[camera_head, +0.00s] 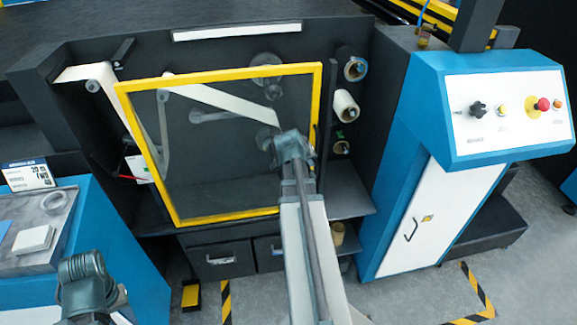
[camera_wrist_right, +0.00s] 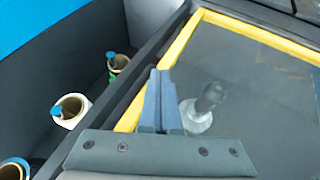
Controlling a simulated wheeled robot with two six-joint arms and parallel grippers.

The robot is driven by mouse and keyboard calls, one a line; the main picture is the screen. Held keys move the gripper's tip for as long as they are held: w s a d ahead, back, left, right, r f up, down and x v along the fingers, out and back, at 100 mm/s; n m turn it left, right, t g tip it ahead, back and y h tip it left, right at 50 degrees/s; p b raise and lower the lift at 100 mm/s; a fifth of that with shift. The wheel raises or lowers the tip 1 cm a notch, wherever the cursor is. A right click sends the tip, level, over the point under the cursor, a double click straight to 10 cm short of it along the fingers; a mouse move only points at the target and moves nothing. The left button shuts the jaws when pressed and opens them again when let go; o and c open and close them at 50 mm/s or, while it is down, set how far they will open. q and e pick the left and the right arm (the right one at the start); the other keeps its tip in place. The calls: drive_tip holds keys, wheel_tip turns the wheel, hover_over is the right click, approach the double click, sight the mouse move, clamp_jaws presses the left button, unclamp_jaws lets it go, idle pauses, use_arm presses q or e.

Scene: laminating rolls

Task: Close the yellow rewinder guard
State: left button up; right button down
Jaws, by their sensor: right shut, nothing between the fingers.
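The yellow rewinder guard (camera_head: 222,213) is a yellow-framed see-through panel in front of the dark machine in the head view. Its frame sits at a slant, and I cannot tell how wide any gap behind it is. My right gripper (camera_head: 282,135) is in front of the panel near its right edge; its fingers are mostly hidden there by the wrist. In the right wrist view the gripper (camera_wrist_right: 162,95) is shut and empty, its fingers overlapping the yellow frame (camera_wrist_right: 262,35); contact is unclear. My left gripper (camera_head: 80,268) is at the lower left, fingers unclear.
Several rolls (camera_head: 345,105) stick out right of the guard; they also show in the right wrist view (camera_wrist_right: 70,110). A blue and white control cabinet (camera_head: 430,190) stands at the right. Drawers (camera_head: 222,260) lie below the guard. A blue bench (camera_head: 105,235) is at the left.

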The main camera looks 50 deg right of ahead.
drive_tip(key=shift+s+d, duration=0.75)
drive_tip(key=shift+d, duration=0.3)
use_arm(q)
drive_tip(key=shift+a, duration=0.1)
use_arm(e)
drive_tip(key=shift+d, duration=0.1)
drive_tip(key=shift+a, duration=0.3)
use_arm(q)
wheel_tip(320, 180, up, 8)
drive_tip(key=w+a+p, duration=0.1)
drive_tip(key=p, duration=0.7)
drive_tip(key=shift+w+a, duration=0.25)
drive_tip(key=shift+a, duration=0.05)
use_arm(e)
drive_tip(key=a+r, duration=0.8)
drive_tip(key=a, duration=0.1)
drive_tip(key=shift+w+a, duration=0.15)
drive_tip(key=shift+w, duration=0.05)
